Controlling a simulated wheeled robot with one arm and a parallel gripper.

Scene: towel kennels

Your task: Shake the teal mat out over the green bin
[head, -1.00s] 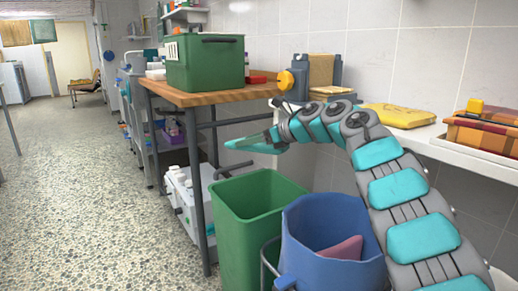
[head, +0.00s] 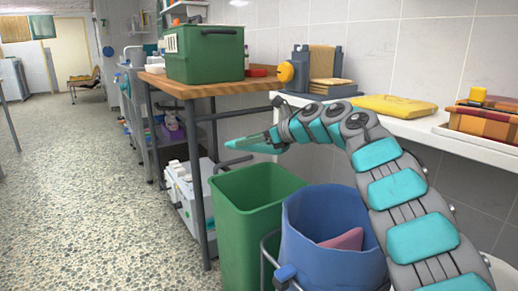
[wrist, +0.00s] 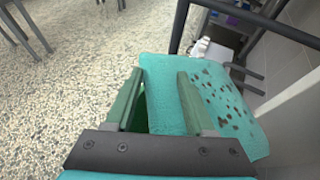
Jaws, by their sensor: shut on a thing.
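My gripper (head: 252,143) reaches leftward, above the green bin (head: 248,235), and is shut on the teal mat (head: 262,148). In the head view the mat shows only as a thin, nearly edge-on strip. In the wrist view the mat (wrist: 165,85) spreads out past my gripper (wrist: 160,90), mainly to the right, with many dark specks on its right part. A sliver of the green bin (wrist: 141,118) shows below, between the left finger and the mat. In the head view the bin is open-topped and its inside looks empty; its floor is hidden.
A blue bin (head: 325,255) holding something pink stands right of the green bin. A wooden table (head: 225,88) bears a green crate (head: 205,55). A white shelf (head: 455,140) along the wall holds a yellow folded cloth (head: 393,106). The speckled floor at left is open.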

